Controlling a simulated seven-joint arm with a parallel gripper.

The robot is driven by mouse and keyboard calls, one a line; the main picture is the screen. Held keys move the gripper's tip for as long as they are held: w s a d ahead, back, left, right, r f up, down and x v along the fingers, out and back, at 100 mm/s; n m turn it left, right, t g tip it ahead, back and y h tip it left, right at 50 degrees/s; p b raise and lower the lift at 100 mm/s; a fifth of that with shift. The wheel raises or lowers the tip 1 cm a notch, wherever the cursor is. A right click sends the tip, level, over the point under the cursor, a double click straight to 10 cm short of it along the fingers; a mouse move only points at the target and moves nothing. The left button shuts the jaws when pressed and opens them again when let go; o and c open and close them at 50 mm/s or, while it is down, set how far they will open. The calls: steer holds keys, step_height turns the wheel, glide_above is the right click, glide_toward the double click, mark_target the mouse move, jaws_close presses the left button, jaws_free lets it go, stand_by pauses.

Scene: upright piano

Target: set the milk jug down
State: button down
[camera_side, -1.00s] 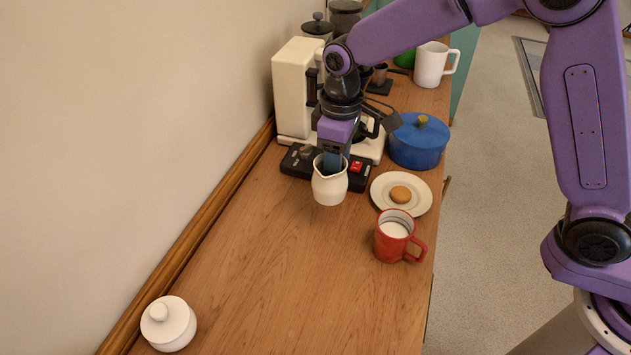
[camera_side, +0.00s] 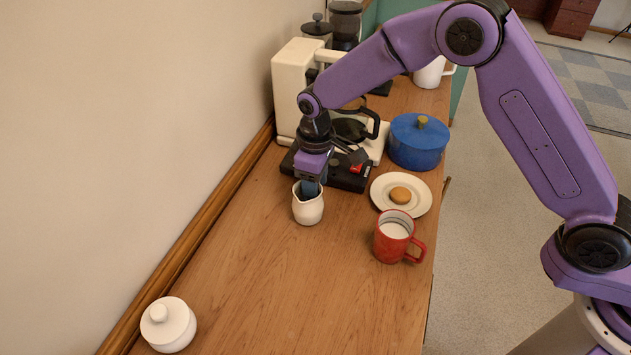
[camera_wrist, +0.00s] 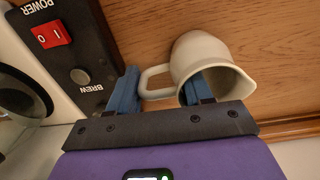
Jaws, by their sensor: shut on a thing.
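The milk jug (camera_side: 308,210) is small and cream-white, upright near the front of the coffee machine in the side view. My gripper (camera_side: 310,188) comes down from above and is shut on the jug. In the wrist view, the jug (camera_wrist: 208,55) shows its open mouth and handle. The blue fingers of my gripper (camera_wrist: 163,90) lie on either side of the handle, one overlapping the mouth. The jug's base is low over the wooden counter (camera_side: 285,275); I cannot tell whether it touches.
The coffee machine (camera_side: 295,85) and its black switch panel (camera_side: 345,176) stand just behind. A plate (camera_side: 420,201) with a biscuit, a red mug (camera_side: 392,240) and a blue pot (camera_side: 417,145) are to the right. A white lidded pot (camera_side: 168,325) is front left. The counter between is clear.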

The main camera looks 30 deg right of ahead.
steer(key=shift+f, duration=0.15)
steer(key=shift+c, duration=2.4)
jaws_free()
step_height(320, 180, up, 12)
steer(key=shift+r, duration=0.2)
steer(key=shift+s, duration=0.2)
